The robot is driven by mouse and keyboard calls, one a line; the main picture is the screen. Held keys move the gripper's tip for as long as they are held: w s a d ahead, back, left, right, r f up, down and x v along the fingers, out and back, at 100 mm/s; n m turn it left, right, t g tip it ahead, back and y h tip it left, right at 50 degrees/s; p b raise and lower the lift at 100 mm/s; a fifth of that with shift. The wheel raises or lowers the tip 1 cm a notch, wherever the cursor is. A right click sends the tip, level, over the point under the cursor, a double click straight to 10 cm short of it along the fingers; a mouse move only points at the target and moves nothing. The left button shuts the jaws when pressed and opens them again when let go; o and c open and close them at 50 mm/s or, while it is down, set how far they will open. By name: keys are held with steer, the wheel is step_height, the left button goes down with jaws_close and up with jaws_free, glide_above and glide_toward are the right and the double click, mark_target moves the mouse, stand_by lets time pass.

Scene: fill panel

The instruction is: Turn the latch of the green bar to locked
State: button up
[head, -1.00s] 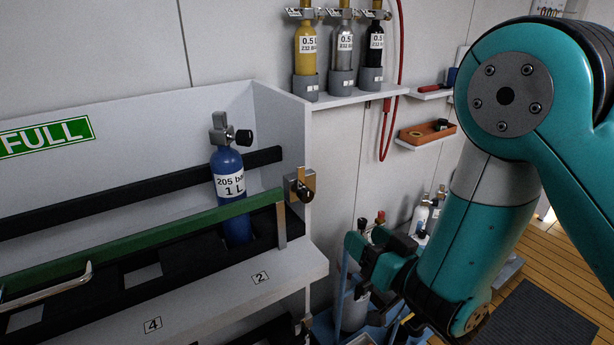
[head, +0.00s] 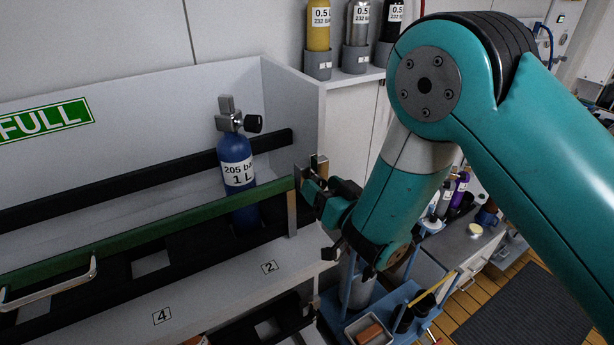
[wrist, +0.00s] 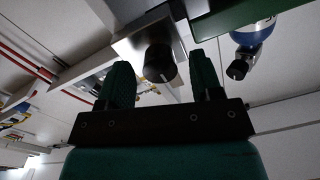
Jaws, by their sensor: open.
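The green bar (head: 150,233) runs across the front of the rack, in front of a blue cylinder (head: 236,172) labelled 205 bar, 1 L. Its right end meets the metal latch (head: 319,163) on the rack's right side wall. The latch is mostly hidden behind my gripper (head: 314,190) in the head view. In the wrist view my gripper (wrist: 160,60) is open, its green fingers apart with the latch's round black knob (wrist: 158,63) showing between their tips. I cannot tell whether the fingers touch it. The green bar also shows in the wrist view (wrist: 240,14).
A shelf with small yellow, silver and black cylinders (head: 318,30) is above and right of the rack. A white ledge (head: 220,290) lies below the bar. A blue trolley (head: 395,325) stands below my arm. A green FULL sign (head: 45,120) is on the panel.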

steer(key=shift+w+a, duration=0.35)
steer(key=shift+w, duration=0.25)
steer(key=c, duration=0.9)
